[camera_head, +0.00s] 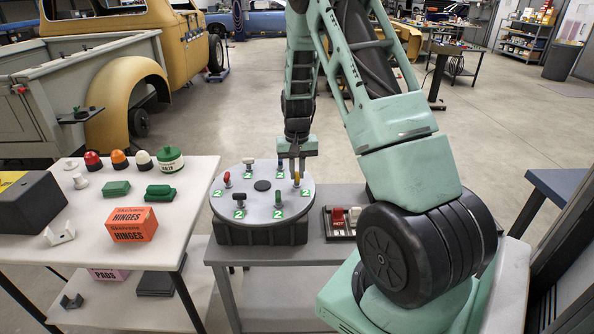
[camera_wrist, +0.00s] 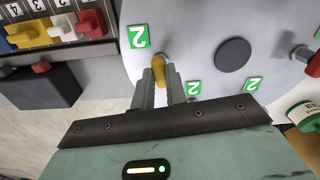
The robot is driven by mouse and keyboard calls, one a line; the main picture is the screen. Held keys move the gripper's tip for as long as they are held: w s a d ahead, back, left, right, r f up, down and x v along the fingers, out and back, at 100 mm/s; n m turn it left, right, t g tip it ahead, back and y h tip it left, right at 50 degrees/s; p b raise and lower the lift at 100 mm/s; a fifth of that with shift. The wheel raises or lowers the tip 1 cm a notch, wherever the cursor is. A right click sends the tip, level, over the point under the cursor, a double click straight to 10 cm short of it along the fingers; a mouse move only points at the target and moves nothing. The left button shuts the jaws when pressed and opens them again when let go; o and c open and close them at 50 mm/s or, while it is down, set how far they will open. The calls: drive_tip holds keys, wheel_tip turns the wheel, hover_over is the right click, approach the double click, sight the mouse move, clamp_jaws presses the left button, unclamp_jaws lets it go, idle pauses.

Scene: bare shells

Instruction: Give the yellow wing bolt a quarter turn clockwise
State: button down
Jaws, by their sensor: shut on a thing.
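The round grey plate (camera_head: 262,209) carries several wing bolts of different colours, with green number 2 labels beside them. The yellow wing bolt (camera_head: 297,180) is at the plate's right side in the head view. In the wrist view the yellow wing bolt (camera_wrist: 158,62) shows between my fingertips, beside a green label. My gripper (camera_head: 294,167) reaches down over the bolt from above. In the wrist view my gripper (camera_wrist: 163,80) is shut on the bolt, and its fingers hide part of it.
A red wing bolt (camera_head: 227,179), a black one (camera_head: 239,198) and a green one (camera_head: 278,197) stand on the same plate. A switch box (camera_head: 342,222) with red and white levers sits right of it. The white table (camera_head: 75,222) at left holds boxes, domes and a green jar.

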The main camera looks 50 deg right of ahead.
sight(297, 174)
drive_tip(key=shift+m, duration=0.6)
drive_tip(key=shift+r, duration=0.1)
drive_tip(key=c, duration=1.4)
unclamp_jaws()
drive_tip(key=shift+c, duration=0.2)
wheel_tip(297, 174, up, 17)
drive_tip(key=b, duration=0.2)
drive_tip(key=shift+r, duration=0.15)
